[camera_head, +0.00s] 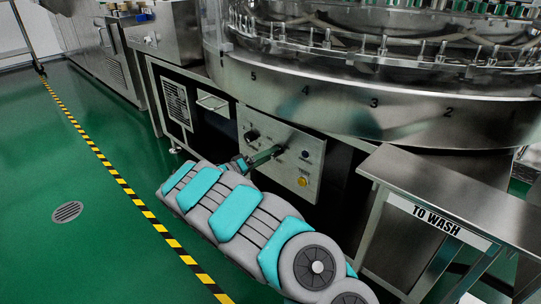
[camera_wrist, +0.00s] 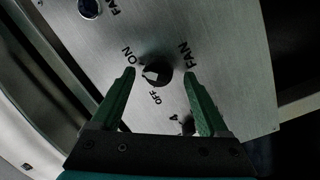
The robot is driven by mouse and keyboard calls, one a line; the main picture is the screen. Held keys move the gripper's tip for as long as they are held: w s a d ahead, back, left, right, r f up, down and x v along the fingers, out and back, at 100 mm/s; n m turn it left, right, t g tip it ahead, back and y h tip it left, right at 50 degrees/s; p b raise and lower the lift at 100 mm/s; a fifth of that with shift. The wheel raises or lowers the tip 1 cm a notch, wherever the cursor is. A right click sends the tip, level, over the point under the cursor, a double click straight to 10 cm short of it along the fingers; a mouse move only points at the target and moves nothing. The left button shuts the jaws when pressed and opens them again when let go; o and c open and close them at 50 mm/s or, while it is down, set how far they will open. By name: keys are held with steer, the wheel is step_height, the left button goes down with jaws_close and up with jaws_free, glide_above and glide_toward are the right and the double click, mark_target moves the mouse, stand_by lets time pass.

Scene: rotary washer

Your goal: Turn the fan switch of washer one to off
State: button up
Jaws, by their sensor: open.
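The fan switch (camera_wrist: 158,70) is a small round black knob with a pale mark on a brushed-metal panel, with the words FAN, ON and OFF around it. In the wrist view the pale mark is on the knob's left side; I cannot tell which setting it points at. My gripper (camera_wrist: 159,75) is open, with one green finger left and one right of the knob and visible gaps between. I cannot tell how far the fingertips are from the panel. In the head view my gripper (camera_head: 277,151) is at the control panel (camera_head: 312,150), and I cannot make out the fan switch there.
A black knob (camera_head: 251,136) and a yellow button (camera_head: 303,181) also sit on the panel. A second dark control (camera_wrist: 188,124) shows beside the right finger. A metal table (camera_head: 430,185) marked TO WASH stands at right. The round washer (camera_head: 375,100) overhangs above. Green floor is open at left.

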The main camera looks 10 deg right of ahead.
steer(key=shift+w+d, duration=0.3)
steer(key=shift+d, duration=0.25)
jaws_close()
